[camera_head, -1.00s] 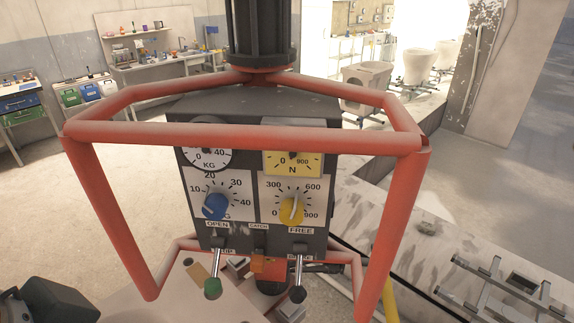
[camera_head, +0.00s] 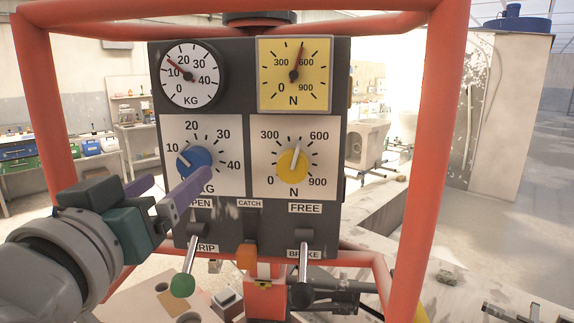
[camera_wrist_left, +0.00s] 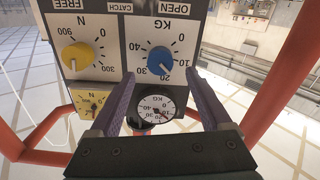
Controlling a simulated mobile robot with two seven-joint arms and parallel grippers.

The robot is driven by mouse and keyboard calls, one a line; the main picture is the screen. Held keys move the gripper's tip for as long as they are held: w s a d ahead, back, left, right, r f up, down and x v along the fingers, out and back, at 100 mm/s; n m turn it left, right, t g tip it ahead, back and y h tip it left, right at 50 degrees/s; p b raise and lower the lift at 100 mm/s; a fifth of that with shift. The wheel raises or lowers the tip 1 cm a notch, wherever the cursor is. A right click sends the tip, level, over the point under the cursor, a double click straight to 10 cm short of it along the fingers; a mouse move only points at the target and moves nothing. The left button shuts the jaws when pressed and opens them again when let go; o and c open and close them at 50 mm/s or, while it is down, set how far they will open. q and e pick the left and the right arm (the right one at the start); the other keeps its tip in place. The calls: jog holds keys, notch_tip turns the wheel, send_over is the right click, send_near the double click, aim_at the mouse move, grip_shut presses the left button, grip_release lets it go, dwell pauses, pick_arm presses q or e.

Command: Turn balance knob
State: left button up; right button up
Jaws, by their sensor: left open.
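The blue knob (camera_head: 200,158) sits on the white KG dial (camera_head: 225,130) at the lower left of the dark panel. Its white pointer aims up and left, near the 10. Its lower right is partly covered by a finger in the head view. My left gripper (camera_head: 176,186) is open and empty in front of this dial. In the left wrist view the blue knob (camera_wrist_left: 161,60) appears beyond and between the spread fingertips (camera_wrist_left: 160,80). I cannot tell any contact. My right gripper is out of view.
A yellow knob (camera_head: 292,167) sits to the right under a yellow N gauge (camera_head: 275,88). A green-tipped lever (camera_head: 183,284) and a black-tipped lever (camera_head: 302,294) hang below, beside an orange catch (camera_head: 246,256). Red tubular bars (camera_head: 418,150) frame the panel.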

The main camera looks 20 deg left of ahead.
aim_at(191, 166)
pick_arm(q)
jog(key=p+x, duration=0.1)
jog(key=x, duration=0.6)
jog(key=shift+w+a, duration=0.1)
jog(key=shift+w, duration=0.15)
jog(key=shift+c, duration=0.4)
grip_shut()
jog(key=shift+m, duration=0.4)
jog(key=shift+m+p, duration=0.4)
jog(key=shift+m, duration=2.1)
jog(key=shift+o, duration=0.4)
grip_release()
